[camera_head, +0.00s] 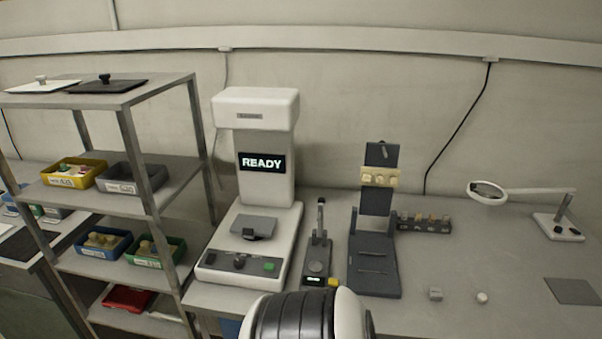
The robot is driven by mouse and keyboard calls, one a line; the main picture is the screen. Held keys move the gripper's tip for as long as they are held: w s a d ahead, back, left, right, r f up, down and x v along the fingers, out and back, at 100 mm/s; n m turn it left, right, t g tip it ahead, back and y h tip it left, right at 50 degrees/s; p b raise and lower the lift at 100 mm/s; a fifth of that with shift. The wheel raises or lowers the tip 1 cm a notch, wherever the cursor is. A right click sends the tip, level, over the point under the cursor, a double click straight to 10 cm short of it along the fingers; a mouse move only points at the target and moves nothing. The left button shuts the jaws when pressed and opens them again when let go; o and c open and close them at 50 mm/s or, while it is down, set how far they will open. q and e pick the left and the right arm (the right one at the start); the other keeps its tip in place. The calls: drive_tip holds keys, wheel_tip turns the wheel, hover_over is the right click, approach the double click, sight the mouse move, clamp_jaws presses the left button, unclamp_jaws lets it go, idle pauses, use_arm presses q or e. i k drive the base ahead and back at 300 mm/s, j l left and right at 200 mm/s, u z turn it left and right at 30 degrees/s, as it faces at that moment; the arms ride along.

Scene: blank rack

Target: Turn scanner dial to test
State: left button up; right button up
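The white scanner (282,222) stands on the bench left of the middle, against the wall. Its black screen (262,162) reads READY. On its front panel a small dark dial (239,262) sits between a small control on the left and a green button (269,266). The dial's markings and pointer are too small to read. A grey plate (253,227) rests on the scanner's base above the panel. Neither of my grippers is in view. A white and black part of my own body shows at the bottom edge, in front of the bench.
Right of the scanner stand a small lever device (317,257) and a dark upright fixture (374,264). A metal rack (131,165) with coloured bins is on the left. A magnifier lamp (487,192) is at right. The right-hand bench is mostly clear.

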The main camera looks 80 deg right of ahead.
sight(238, 262)
drive_tip(key=z, duration=2.2)
